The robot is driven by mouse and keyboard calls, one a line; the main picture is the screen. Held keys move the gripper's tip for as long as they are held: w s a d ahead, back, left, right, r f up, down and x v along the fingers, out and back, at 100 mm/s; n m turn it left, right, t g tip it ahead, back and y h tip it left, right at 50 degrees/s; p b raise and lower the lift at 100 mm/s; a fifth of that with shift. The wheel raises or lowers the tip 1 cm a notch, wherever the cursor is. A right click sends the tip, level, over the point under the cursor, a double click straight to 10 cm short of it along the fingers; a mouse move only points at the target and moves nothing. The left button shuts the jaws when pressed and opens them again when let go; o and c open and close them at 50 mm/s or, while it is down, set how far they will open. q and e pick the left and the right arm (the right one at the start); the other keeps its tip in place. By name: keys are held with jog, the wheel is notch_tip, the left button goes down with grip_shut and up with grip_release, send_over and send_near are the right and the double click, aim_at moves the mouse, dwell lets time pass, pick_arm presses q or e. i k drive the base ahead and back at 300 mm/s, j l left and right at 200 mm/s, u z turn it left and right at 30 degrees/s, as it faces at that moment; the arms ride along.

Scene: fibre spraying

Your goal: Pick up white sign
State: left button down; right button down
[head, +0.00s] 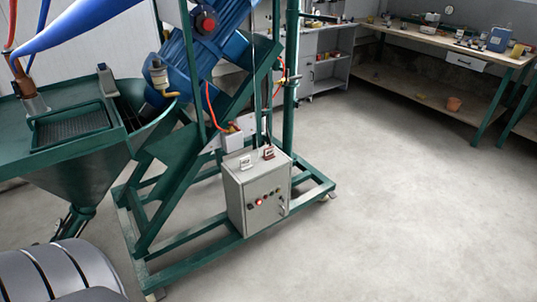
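A small white sign (246,162) with dark markings stands on top of the grey control box (257,199). A small dark red sign (268,152) with a pale patch stands just to its right on the same box top. The box has a red light and several small controls on its front. Another small pale card (432,18) stands far off on the workbench, too small to read. Neither of my grippers is in view.
A green machine frame (190,243) surrounds the control box, with a blue motor (205,50) above it. A green hopper (75,165) stands at left. The workbench (420,40) is at back right. The concrete floor (400,200) at right is clear.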

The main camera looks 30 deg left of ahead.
aim_at(245, 163)
jog(key=i+l+u, duration=0.15)
jog(key=u, duration=0.3)
jog(key=i+l+u, duration=0.2)
jog(key=u, duration=0.3)
jog(key=i+l+u, duration=0.1)
jog(key=l+u, duration=0.15)
jog(key=u, duration=0.2)
jog(key=i+l+u, duration=0.1)
jog(key=l, duration=0.35)
jog(key=i+l, duration=0.1)
jog(key=l, duration=0.4)
jog(key=i+l+u, duration=0.15)
jog(key=l, duration=0.8)
jog(key=i+u, duration=0.05)
